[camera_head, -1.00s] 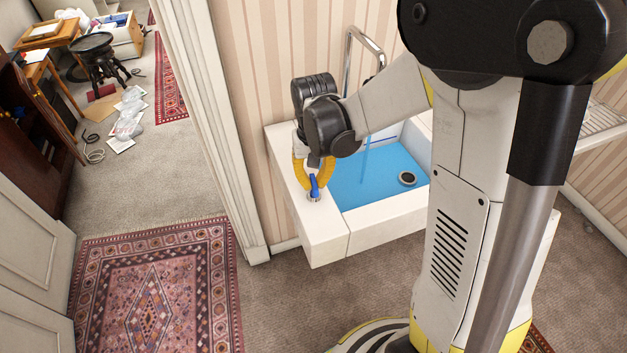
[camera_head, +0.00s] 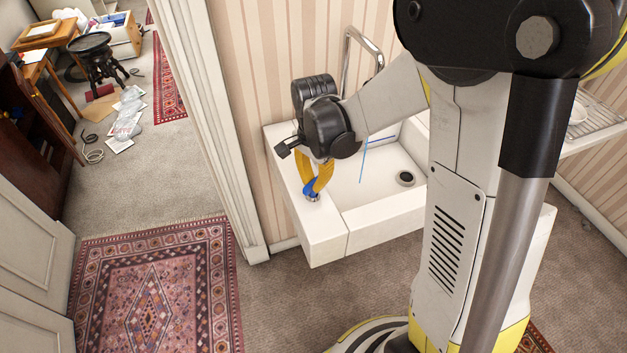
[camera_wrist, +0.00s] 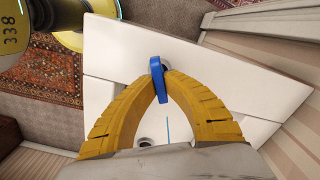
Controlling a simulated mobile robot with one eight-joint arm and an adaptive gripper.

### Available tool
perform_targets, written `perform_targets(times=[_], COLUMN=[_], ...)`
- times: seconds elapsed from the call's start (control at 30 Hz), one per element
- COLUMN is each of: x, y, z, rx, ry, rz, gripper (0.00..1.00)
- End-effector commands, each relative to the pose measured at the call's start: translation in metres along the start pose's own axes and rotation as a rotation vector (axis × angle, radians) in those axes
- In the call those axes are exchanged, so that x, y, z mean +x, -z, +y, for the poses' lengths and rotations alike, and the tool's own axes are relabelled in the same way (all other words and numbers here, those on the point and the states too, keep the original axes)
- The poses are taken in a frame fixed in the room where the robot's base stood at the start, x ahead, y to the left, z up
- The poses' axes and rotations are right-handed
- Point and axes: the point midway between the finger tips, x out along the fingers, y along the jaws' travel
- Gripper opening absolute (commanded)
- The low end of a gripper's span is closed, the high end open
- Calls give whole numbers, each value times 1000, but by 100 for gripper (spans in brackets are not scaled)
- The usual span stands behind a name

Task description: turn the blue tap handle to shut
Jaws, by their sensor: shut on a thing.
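The blue tap handle (camera_head: 309,188) sits on the near left ledge of the white sink (camera_head: 375,212). My gripper (camera_head: 314,185) has its yellow fingers down on the handle. In the wrist view the blue handle (camera_wrist: 158,82) stands between the tips of my gripper (camera_wrist: 159,78), which close on it from both sides. A thin blue line of water (camera_head: 363,160) falls from the chrome spout (camera_head: 362,45) into the basin. The basin shows a white floor and a dark drain (camera_head: 405,178). My wrist hides part of the sink's back left.
A white door frame (camera_head: 205,120) stands just left of the sink. A patterned rug (camera_head: 155,290) lies on the floor at the lower left. Papers (camera_head: 125,125) and a black stool (camera_head: 93,50) are in the farther room. A wire rack (camera_head: 600,120) is at the right.

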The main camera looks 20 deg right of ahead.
Motion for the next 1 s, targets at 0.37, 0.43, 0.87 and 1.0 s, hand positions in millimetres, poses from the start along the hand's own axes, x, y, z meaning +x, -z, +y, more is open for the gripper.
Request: perform_targets(times=[0.37, 0.43, 0.87, 1.0], x=[0, 0, 0, 0], y=[0, 0, -1, -1], z=[2, 2, 2, 2], rx=[307, 349, 481, 488], ry=[-1, -1, -1, -1], rz=[0, 0, 0, 0], gripper=[0, 0, 0, 0])
